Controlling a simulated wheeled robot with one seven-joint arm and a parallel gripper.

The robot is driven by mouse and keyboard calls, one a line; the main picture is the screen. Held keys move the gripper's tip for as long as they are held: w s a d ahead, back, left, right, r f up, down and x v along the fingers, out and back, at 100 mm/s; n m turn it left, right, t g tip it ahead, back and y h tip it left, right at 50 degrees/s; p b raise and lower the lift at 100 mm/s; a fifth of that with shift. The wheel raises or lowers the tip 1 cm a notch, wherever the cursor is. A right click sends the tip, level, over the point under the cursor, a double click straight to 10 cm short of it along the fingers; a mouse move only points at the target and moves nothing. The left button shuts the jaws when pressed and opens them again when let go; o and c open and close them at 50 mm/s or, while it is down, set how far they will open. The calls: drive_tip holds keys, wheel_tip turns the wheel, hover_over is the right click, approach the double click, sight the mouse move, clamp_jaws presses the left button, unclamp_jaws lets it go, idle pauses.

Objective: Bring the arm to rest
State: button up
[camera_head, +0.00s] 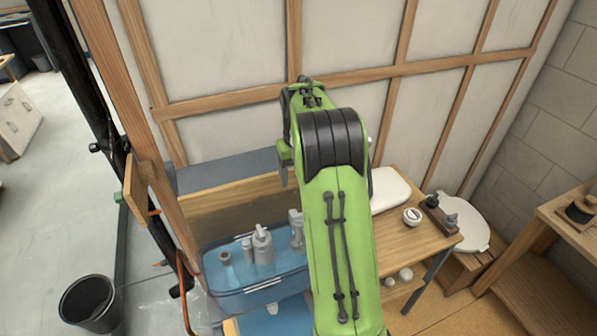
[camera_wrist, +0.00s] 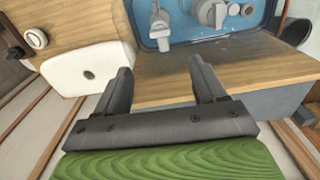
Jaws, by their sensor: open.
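My green arm rises through the middle of the head view and bends over at its dark joint cover. My gripper (camera_wrist: 163,84) shows in the wrist view with its two dark fingers spread apart and nothing between them. The fingers point over the front edge of a wooden surface (camera_wrist: 170,88), between a white basin-like piece (camera_wrist: 88,70) on the left and a blue bin on the right. In the head view the fingertips are mostly hidden behind my arm.
The blue bin (camera_head: 262,298) holds several grey fittings. The wooden bench (camera_head: 408,240) carries a white piece (camera_head: 390,190), a white ring (camera_head: 412,216) and dark fittings (camera_head: 440,214). A framed wall (camera_head: 225,50) stands close behind. A black bucket (camera_head: 88,300) stands on the floor at left.

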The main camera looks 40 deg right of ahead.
drive_tip(key=shift+r, duration=0.1)
idle(0.4)
drive_tip(key=s+a+r+n+t, duration=0.2)
drive_tip(key=s+a+r+t, duration=0.1)
drive_tip(key=s+a+r, duration=1.05)
drive_tip(key=s+a+f+n+t, duration=0.1)
drive_tip(key=s+a+f+t, duration=0.1)
drive_tip(key=s+a+f, duration=0.2)
drive_tip(key=s+a, duration=0.3)
drive_tip(key=s, duration=0.4)
drive_tip(key=shift+s+a+t, duration=0.2)
drive_tip(key=shift+t, duration=0.1)
idle(2.1)
